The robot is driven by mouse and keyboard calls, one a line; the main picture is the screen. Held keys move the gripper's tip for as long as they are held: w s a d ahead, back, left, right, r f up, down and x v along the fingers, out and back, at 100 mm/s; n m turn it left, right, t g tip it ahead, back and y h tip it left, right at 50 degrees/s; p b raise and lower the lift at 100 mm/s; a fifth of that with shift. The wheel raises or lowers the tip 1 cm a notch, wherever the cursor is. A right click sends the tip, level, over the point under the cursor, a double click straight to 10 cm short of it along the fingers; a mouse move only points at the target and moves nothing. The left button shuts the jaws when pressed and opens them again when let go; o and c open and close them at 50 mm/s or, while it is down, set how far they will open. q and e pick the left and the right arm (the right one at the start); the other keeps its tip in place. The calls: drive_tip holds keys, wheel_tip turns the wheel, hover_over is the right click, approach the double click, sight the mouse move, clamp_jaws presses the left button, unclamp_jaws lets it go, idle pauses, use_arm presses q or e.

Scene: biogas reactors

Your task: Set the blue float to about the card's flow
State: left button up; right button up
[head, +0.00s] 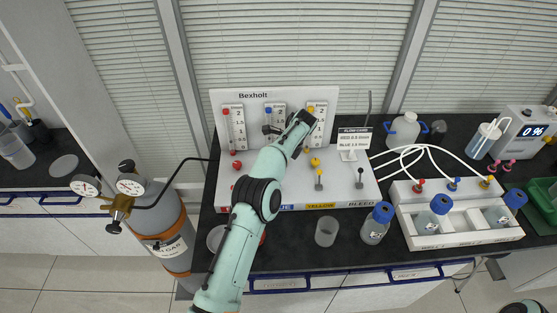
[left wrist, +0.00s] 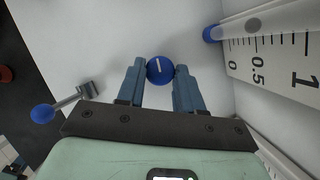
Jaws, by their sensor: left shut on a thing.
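My left gripper (left wrist: 160,76) is shut on a round blue knob (left wrist: 160,68) with a white mark, seen in the left wrist view. In the head view my arm hides this knob. The blue flow tube's scale (left wrist: 270,58) shows 0, 0.5 and 1 in the left wrist view. A blue piece (left wrist: 211,33) sits at its low end, and a grey round spot (left wrist: 253,25) lies a little farther up; I cannot tell which is the float. The flow card (head: 354,140) stands at the panel's right; its figures are too small to read surely. My right gripper is out of view.
A blue-tipped lever (left wrist: 60,107) stands close to my left gripper. Red (head: 233,127) and yellow (head: 315,125) flow tubes flank the blue one. A yellow knob (head: 315,162) and yellow lever (head: 318,180) lie right of my arm. A beaker (head: 326,232) stands in front.

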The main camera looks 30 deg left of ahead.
use_arm(q)
drive_tip(key=shift+w+a+n, duration=0.1)
drive_tip(key=shift+a+n, duration=0.1)
drive_tip(key=shift+n, duration=0.4)
drive_tip(key=shift+d+n+g, duration=0.1)
drive_tip(key=shift+n+g, duration=0.2)
drive_tip(key=shift+g, duration=0.1)
drive_tip(key=o, duration=1)
drive_tip(key=shift+o, duration=0.2)
drive_tip(key=shift+d, duration=0.1)
